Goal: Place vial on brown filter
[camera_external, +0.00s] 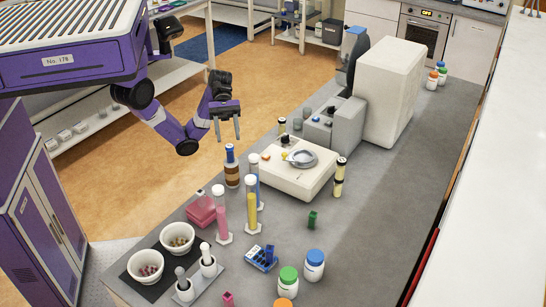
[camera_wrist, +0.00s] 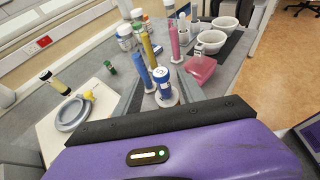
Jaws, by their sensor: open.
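A slim vial (camera_external: 340,170) with dark ends and pale yellow contents stands on the counter beside the white balance. In the wrist view it shows as a black-capped vial (camera_wrist: 54,82) at the left. Another similar vial (camera_external: 282,126) is behind the balance. A blue-capped bottle (camera_external: 231,168) with a brown band stands in front of the balance; it also shows in the wrist view (camera_wrist: 165,84). I cannot tell any piece as the brown filter for certain. My gripper (camera_external: 227,139) is open and empty, fingers down, above and behind the bottle, apart from the vials.
The balance (camera_external: 285,183) bears a round grey dish (camera_external: 303,158). Tall cylinders (camera_external: 251,207), a pink box (camera_external: 201,209), white bowls (camera_external: 146,268) and a blue rack (camera_external: 262,259) crowd the near counter.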

